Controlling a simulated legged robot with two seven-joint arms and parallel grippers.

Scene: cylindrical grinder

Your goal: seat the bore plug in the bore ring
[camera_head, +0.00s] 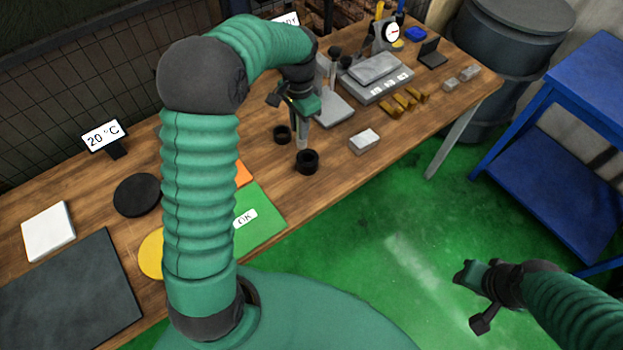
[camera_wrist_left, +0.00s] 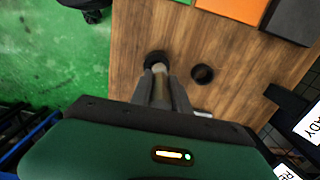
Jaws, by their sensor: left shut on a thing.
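My left gripper (camera_head: 299,112) points down over the bench and is shut on the bore plug (camera_head: 302,137), a slim metallic rod hanging roughly upright below it. In the left wrist view the plug (camera_wrist_left: 161,80) shows between the fingers. Its lower end overlaps the rim of a thick black ring (camera_head: 307,163), which also shows in the left wrist view (camera_wrist_left: 153,57). I cannot tell whether the tip is inside or just above it. A second, smaller black ring (camera_head: 282,134) lies behind it, apart from the plug. My right gripper (camera_head: 474,297) is open and empty above the green floor.
A pale block (camera_head: 364,140) lies right of the rings. A grey stand base (camera_head: 331,107), brass blocks (camera_head: 404,100) and a block set (camera_head: 376,75) stand farther back. A green OK mat (camera_head: 262,220) lies at front left. Bare wood surrounds the rings.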

